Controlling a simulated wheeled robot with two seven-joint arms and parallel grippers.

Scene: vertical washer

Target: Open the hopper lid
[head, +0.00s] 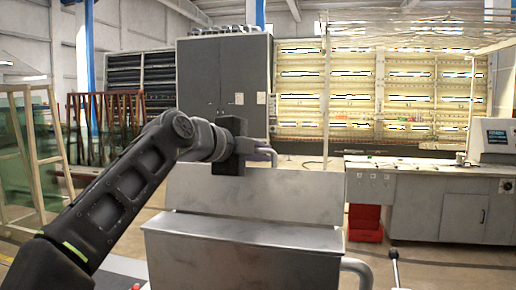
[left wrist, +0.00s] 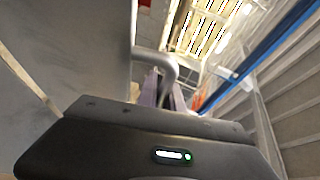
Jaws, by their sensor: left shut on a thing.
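The hopper (head: 240,236) is a grey metal box in front of me in the head view. Its lid (head: 255,195) shows as a grey panel standing up behind the box's sloped top. My left gripper (head: 266,153) is at the lid's upper edge, its fingers partly hidden by the dark gripper body. In the left wrist view, a curved grey tube handle (left wrist: 168,62) runs between the purplish fingers (left wrist: 164,92), beside a grey panel at the left. The gripper is shut on this handle; the exact contact is hard to see. My right gripper is not in view.
A grey tube (head: 357,268) curves out from the hopper's right side. Red crates (head: 364,223) and a grey machine bench (head: 440,205) stand at the right. A dark grey cabinet (head: 225,78) stands behind. Open floor lies between hopper and bench.

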